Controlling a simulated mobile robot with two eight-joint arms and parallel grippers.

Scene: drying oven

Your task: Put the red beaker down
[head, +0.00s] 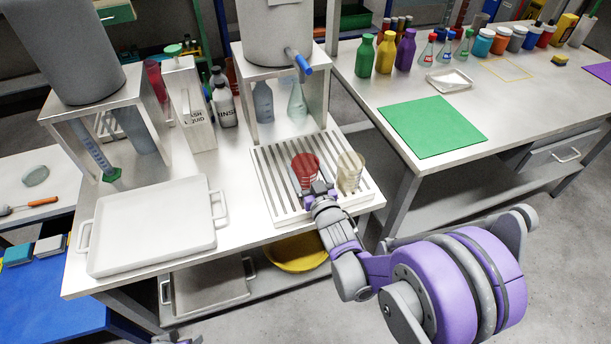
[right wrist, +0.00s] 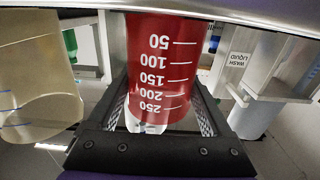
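The red beaker (head: 306,168) is over the white slatted rack (head: 262,188) on the metal table. My right gripper (head: 318,193) reaches it from the front. In the right wrist view the red beaker (right wrist: 160,65) stands between the two fingers (right wrist: 160,118), which appear to press on its sides. Its white scale marks read upside down there, and its base end is near a pale metal surface. I cannot tell whether the base touches the rack.
A clear yellowish beaker (head: 350,171) stands on the rack just right of the red one; it also shows in the right wrist view (right wrist: 40,80). A white tray (head: 150,228) lies to the left. Bottles (head: 222,100) and a tank stand (head: 325,90) are behind.

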